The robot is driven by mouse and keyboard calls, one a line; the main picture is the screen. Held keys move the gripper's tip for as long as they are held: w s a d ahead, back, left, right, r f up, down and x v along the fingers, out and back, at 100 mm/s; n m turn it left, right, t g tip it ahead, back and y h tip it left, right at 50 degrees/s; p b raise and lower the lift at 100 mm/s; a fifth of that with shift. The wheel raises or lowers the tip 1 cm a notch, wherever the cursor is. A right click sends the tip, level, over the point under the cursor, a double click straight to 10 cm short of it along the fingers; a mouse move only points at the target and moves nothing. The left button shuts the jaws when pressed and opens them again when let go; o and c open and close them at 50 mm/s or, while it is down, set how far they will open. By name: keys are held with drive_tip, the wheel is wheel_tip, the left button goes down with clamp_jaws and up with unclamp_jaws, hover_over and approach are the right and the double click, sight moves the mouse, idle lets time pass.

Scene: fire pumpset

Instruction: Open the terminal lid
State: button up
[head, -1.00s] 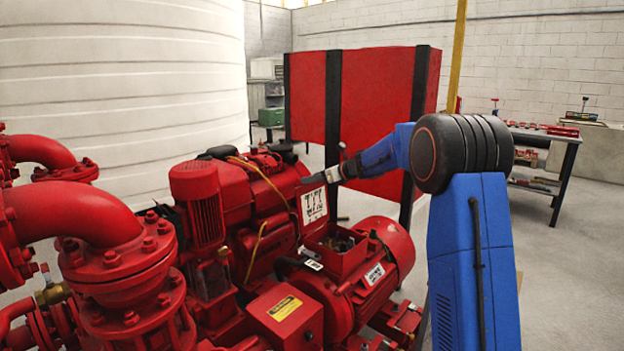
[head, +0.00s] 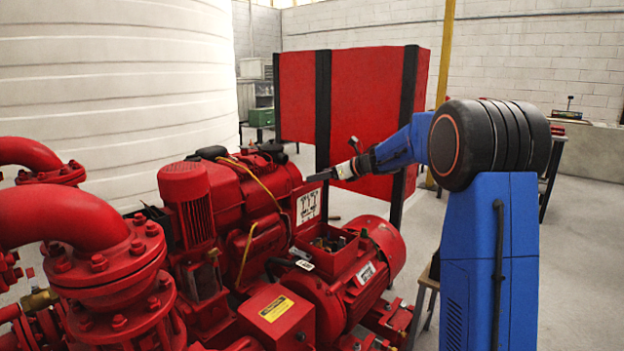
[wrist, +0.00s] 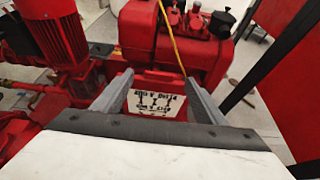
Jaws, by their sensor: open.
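The terminal lid (head: 308,206) stands raised at the back of the terminal box (head: 326,252) on the red motor. Its inner face carries a white wiring-diagram plate. The box is uncovered, with its inner terminals showing. My gripper (head: 314,178) is just above the lid's top edge in the head view. In the wrist view my gripper (wrist: 158,82) is open, with its two grey fingers apart and the lid's diagram plate (wrist: 157,105) visible between them. I cannot tell whether a finger touches the lid.
The red motor (head: 375,262) and pump pipes (head: 60,220) crowd the left and middle. A red panel with black posts (head: 365,100) stands behind my arm. A yellow cable (head: 258,178) runs over the engine. Open floor lies at the right.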

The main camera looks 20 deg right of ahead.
drive_tip(key=v, duration=0.8)
drive_tip(key=shift+d+r, duration=0.15)
drive_tip(key=shift+s, duration=0.1)
drive_tip(key=shift+c, duration=1.2)
drive_tip(key=s, duration=0.1)
drive_tip(key=s+f, duration=0.1)
drive_tip(key=s, duration=0.1)
drive_tip(key=shift+d+g, duration=0.15)
drive_tip(key=shift+g, duration=0.15)
clamp_jaws()
drive_tip(key=shift+h, duration=0.3)
drive_tip(key=x, duration=0.8)
drive_tip(key=r+x, duration=0.1)
drive_tip(key=x, duration=0.3)
drive_tip(key=shift+w+a, duration=0.3)
drive_tip(key=shift+a, duration=0.05)
drive_tip(key=shift+w+a, duration=0.35)
drive_tip(key=shift+w, duration=0.15)
